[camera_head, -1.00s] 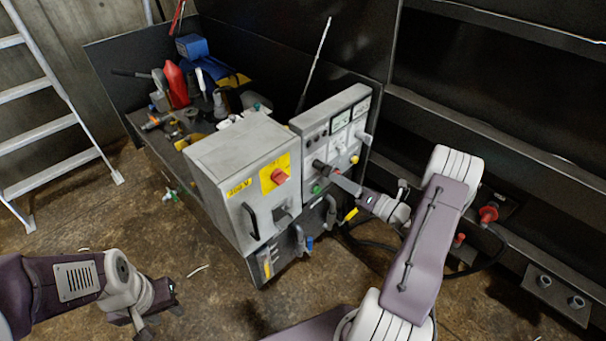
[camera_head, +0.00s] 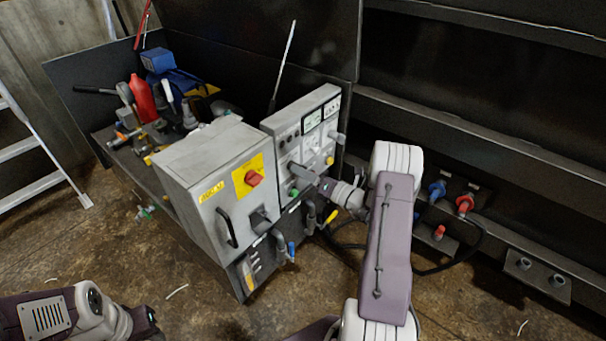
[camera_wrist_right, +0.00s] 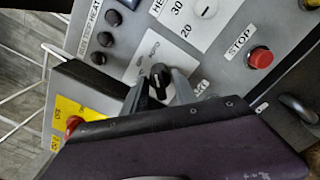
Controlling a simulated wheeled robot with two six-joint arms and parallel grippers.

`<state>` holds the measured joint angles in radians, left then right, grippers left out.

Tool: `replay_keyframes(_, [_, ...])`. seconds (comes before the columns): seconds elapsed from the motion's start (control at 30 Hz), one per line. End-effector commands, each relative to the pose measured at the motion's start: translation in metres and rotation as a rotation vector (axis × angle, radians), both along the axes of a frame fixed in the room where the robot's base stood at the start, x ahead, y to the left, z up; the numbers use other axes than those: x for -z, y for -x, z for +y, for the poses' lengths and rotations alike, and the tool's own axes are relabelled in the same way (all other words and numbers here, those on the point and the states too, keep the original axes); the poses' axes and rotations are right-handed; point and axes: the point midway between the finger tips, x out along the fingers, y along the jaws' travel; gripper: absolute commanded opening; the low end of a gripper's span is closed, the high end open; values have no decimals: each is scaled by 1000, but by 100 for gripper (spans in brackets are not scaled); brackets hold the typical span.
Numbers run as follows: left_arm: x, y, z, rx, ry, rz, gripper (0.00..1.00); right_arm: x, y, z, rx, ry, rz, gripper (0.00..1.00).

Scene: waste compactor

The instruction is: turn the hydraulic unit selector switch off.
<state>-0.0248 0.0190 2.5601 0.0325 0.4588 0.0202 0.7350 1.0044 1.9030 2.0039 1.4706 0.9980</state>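The hydraulic unit (camera_head: 215,165) is a grey cabinet with a taller control panel (camera_head: 300,118) at its right. In the right wrist view, the black selector switch (camera_wrist_right: 160,77) sits on a pale label plate on the panel. My right gripper (camera_wrist_right: 160,88) has its two fingers apart, one on each side of this knob; I cannot tell whether they touch it. In the head view the right gripper (camera_head: 305,177) is at the panel's lower front and hides the knob. My left gripper (camera_head: 148,322) is low at the left, its fingers not clearly visible.
A red stop button (camera_wrist_right: 260,57) and black knobs (camera_wrist_right: 113,18) are near the gripper. A red rotary switch (camera_head: 253,178) on yellow is on the cabinet. Tools and a red bottle (camera_head: 142,98) lie behind.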

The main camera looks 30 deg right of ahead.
Motion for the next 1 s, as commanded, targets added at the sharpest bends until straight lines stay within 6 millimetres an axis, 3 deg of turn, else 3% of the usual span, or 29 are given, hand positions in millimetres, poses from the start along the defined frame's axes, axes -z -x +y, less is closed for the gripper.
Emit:
replay_keyframes(0.1, [0,0,0,0,0,0,36,0,0,0,0,0,0,31])
replay_keyframes(0.2, [0,0,0,0,0,0,36,0,0,0,0,0,0,3])
replay_keyframes(0.23, [0,0,0,0,0,0,36,0,0,0,0,0,0,0])
replay_keyframes(0.57, [0,0,0,0,0,0,36,0,0,0,0,42,-17,0])
replay_keyframes(1.0, [3,0,0,0,0,0,36,1,0,-1,0,344,-142,0])
